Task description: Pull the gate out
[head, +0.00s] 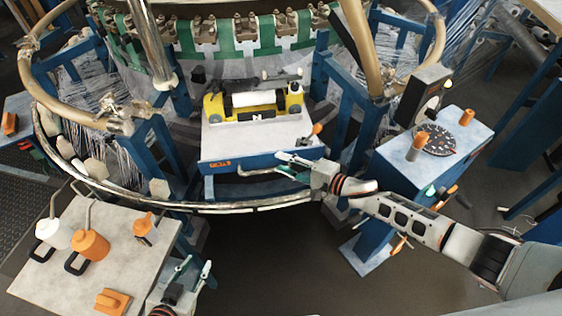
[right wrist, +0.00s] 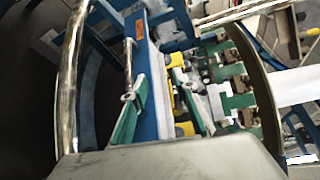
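The gate (head: 255,159) is a blue front panel with an orange label, below a pale deck at the front of the loom. A metal bar handle (head: 258,172) runs along its face. In the right wrist view the gate (right wrist: 142,62) and its handle (right wrist: 128,60) run up the picture. My right gripper (head: 295,166) is at the handle's right end. Its two green-backed fingers (right wrist: 158,100) are apart, with the panel visible between them; whether either touches the handle I cannot tell. My left gripper (head: 194,268) is open and empty beside the side table.
A yellow machine (head: 254,102) sits on the deck behind the gate. A curved metal rail (head: 240,208) passes in front and below. A blue cabinet (head: 430,150) with a dial stands right. The side table (head: 70,270) holds oil cans. The floor in front is clear.

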